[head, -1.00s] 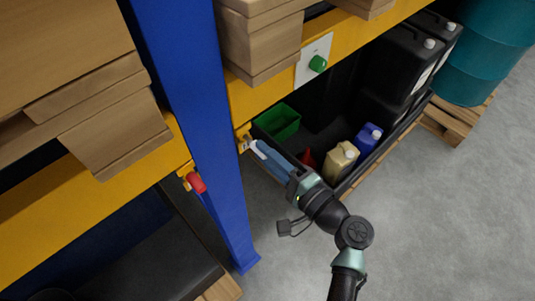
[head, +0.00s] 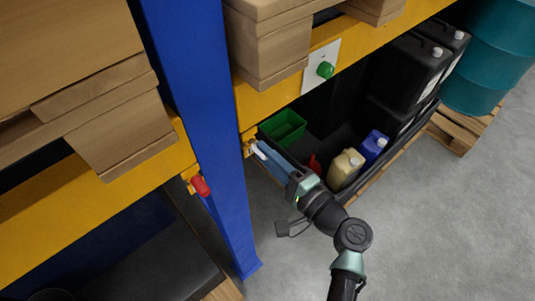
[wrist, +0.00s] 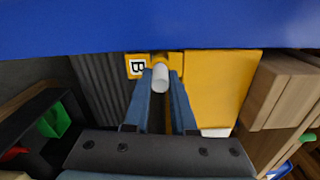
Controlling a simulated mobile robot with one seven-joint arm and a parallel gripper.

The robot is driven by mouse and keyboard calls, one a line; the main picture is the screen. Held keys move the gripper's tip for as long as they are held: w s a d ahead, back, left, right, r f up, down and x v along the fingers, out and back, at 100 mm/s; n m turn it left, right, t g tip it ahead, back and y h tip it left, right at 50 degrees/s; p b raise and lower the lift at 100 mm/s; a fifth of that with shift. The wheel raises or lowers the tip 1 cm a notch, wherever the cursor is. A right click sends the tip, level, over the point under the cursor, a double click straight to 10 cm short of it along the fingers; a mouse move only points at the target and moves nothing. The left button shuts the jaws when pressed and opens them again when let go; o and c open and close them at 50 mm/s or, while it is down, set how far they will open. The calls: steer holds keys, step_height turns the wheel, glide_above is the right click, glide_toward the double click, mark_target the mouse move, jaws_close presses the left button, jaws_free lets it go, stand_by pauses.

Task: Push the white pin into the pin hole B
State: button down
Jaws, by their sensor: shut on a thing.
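My gripper (head: 264,152) is shut on the white pin (head: 258,151), in front of the blue upright post (head: 197,130). In the wrist view the white pin (wrist: 160,78) sits between the two blue fingertips (wrist: 160,85), its outer end toward the camera. Its far end meets a yellow bracket (wrist: 176,59) next to a label with the letter B (wrist: 137,67). In the head view the yellow bracket (head: 248,144) is on the beam beside the post. The hole is hidden behind the pin, so I cannot tell how deep the pin is.
A red pin (head: 201,186) is in another bracket left of the post. A green bin (head: 283,127), a beige jug (head: 345,168) and a blue jug (head: 373,146) stand in a black tray. The grey floor (head: 440,240) is open.

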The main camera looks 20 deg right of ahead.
steer(key=shift+w+a, duration=0.2)
steer(key=shift+w, duration=0.35)
stand_by(0.4)
steer(key=c, duration=0.7)
jaws_free()
steer(key=shift+o, duration=0.2)
steer(key=v, duration=0.9)
stand_by(0.8)
